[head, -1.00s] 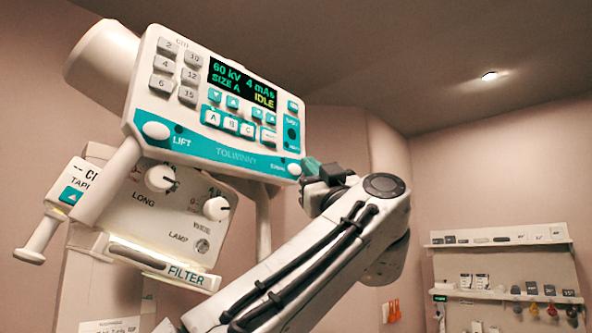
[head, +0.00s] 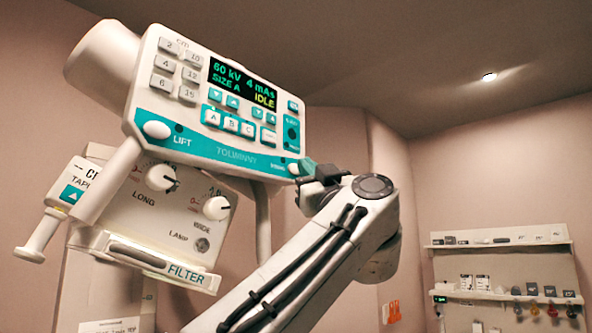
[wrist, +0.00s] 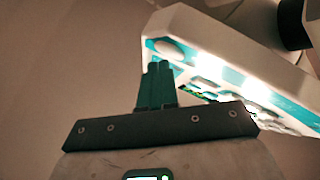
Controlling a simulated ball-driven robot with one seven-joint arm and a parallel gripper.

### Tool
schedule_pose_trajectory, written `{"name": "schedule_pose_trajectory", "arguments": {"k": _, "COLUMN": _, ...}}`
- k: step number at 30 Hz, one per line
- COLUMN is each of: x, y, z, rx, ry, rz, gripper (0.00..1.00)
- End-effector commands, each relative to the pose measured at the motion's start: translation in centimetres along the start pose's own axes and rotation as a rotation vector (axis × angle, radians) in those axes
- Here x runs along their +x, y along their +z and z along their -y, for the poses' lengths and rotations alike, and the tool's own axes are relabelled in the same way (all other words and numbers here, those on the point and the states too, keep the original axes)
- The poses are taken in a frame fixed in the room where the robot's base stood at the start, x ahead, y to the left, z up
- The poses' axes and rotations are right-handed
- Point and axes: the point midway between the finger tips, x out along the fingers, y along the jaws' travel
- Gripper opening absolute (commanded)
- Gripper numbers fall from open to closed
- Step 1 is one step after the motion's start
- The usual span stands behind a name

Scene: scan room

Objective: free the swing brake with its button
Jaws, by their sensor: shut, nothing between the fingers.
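The tilted white and teal control panel (head: 215,153) hangs at upper left in the head view, its screen (head: 240,85) reading IDLE. A white round button (head: 294,169) sits at its lower right corner; the small label beside it is too blurred to read surely. My gripper (head: 305,168) is shut and empty, its teal fingertips right beside that button; I cannot tell whether they touch it. In the wrist view, my shut teal fingers (wrist: 158,80) point at the panel's edge (wrist: 148,52), with a white oval button (wrist: 168,48) just beyond the tips.
A second white button marked LIFT (head: 156,130) is at the panel's lower left. Below are a knob plate (head: 140,205), a FILTER bar (head: 150,262) and a side handle (head: 40,235). Wall shelves (head: 505,293) stand far right. Space right of my arm looks open.

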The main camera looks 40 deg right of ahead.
Motion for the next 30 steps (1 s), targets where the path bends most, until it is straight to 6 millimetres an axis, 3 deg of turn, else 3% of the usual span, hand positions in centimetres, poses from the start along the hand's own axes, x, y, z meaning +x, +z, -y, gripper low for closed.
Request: {"name": "schedule_pose_trajectory", "arguments": {"k": 30, "x": 0.51, "y": 0.38, "z": 0.4, "rx": 0.0, "ry": -0.001, "rz": 0.0, "gripper": 0.0}}
